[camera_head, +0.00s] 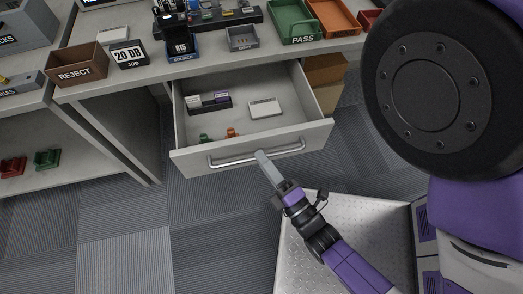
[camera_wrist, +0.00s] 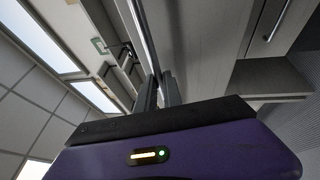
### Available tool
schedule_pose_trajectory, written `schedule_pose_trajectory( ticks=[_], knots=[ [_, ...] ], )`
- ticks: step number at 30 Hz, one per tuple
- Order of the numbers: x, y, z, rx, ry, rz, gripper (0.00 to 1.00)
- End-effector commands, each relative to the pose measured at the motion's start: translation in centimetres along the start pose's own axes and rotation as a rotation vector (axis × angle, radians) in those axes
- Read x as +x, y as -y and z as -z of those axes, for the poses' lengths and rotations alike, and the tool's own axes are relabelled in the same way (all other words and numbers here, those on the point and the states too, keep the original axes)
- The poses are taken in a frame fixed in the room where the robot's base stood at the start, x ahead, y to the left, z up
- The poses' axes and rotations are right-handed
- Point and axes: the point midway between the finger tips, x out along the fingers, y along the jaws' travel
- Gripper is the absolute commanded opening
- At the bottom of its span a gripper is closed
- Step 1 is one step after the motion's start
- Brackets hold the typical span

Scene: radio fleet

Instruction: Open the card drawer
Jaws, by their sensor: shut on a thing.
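The card drawer (camera_head: 188,150) is pulled out from under the bench, and its inside shows in the head view. A curved metal handle (camera_head: 222,162) runs along its front. My gripper (camera_head: 264,157) is at the right part of the handle, shut on it. In the wrist view the handle bar (camera_wrist: 146,38) runs down between the fingers of my gripper (camera_wrist: 158,88). In the drawer lie a white card or block (camera_head: 264,108), a dark purple-and-white item (camera_head: 209,102), and small green and orange pieces near the front wall.
Floor in front of the drawer is clear at left; my base is at right.

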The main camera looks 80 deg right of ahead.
Motion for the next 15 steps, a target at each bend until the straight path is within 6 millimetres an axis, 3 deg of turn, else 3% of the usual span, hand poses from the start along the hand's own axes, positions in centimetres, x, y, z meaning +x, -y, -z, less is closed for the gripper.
schedule_pose_trajectory(
  ticks=[11, 12, 15],
  knots=[
    [-0.18, 0.07, -0.02, -0.001, 0.001, 0.003, 0.0],
    [-0.18, 0.07, -0.02, -0.001, 0.001, 0.003, 0.19],
    [-0.16, 0.06, -0.01, 0.0, 0.001, 0.002, 0.32]
  ],
)
